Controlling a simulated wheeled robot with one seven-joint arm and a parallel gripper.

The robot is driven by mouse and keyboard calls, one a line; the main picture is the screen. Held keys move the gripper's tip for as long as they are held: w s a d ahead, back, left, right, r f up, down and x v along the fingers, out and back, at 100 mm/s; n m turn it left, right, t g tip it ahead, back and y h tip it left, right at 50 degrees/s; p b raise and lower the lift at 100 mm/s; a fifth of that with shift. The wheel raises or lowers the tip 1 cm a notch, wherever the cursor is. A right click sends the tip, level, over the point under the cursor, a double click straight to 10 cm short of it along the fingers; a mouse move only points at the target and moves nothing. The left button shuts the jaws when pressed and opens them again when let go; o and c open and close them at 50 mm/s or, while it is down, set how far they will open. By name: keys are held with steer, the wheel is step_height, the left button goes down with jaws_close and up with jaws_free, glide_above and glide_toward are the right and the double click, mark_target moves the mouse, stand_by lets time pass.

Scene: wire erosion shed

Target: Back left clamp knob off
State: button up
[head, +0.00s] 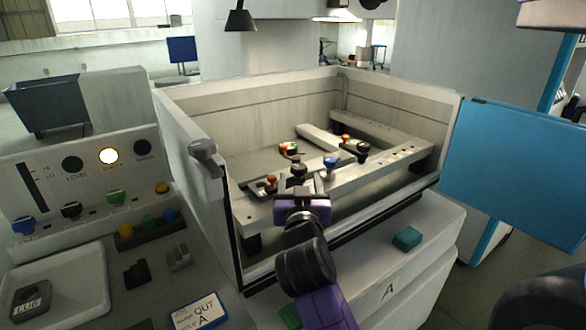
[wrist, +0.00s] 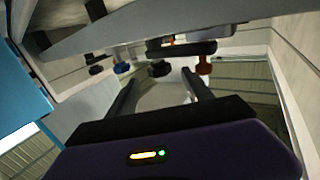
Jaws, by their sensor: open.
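My gripper (head: 301,190) is open at the near rail of the work tank, and its fingers also show in the wrist view (wrist: 160,74). A black knob (head: 298,168) stands just past it; in the wrist view a black knob (wrist: 158,69) appears between the fingertips, with contact unclear. An orange-red knob (head: 272,178) on a dark clamp is to the left, and a red knob (wrist: 204,66) shows right in the wrist view. A blue knob (head: 330,161) is to the right. Farther back are an orange-and-green knobbed piece (head: 289,148) and a black knob (head: 362,147). I cannot tell which is the back left clamp.
Tank walls (head: 195,125) enclose the rails on the left and back. A control panel (head: 90,180) and white tray (head: 65,282) stand left. A teal block (head: 407,238) sits on the front ledge. A blue panel (head: 515,170) stands at the right.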

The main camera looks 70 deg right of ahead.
mark_target(299, 172)
steer(key=shift+p+x, duration=0.35)
steer(key=shift+x, duration=2.8)
jaws_close()
